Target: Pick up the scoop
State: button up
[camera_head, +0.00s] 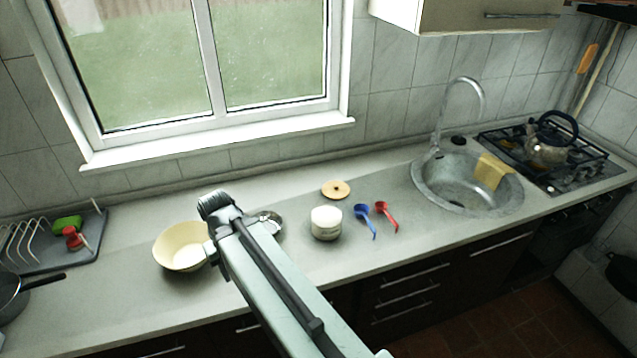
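Two small scoops lie side by side on the grey counter, right of centre: a blue scoop (366,220) and a red scoop (386,214). Both have their bowls toward the wall and handles toward the front edge. A white jar (326,224) stands just left of them, open, with pale contents. My gripper (214,203) is at the end of my arm, over the counter well left of the scoops and near a cream bowl (180,247). Its fingertips are too small and turned away to show whether they are open. I see nothing held in it.
A round wooden lid (336,189) lies behind the jar. A shiny metal object (268,222) is partly hidden by my arm. The sink (466,186) and stove (560,155) are at right. A dish rack (45,240) and dark pan (14,292) are at left.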

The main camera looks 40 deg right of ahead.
aim_at(361, 211)
jog(key=z, duration=0.05)
jog(key=k, duration=1.25)
jog(key=z, duration=0.35)
jog(key=i, duration=1)
jog(key=z, duration=0.6)
jog(key=k, duration=0.8)
jog(key=z, duration=0.2)
jog(key=i, duration=0.8)
jog(key=u, duration=0.1)
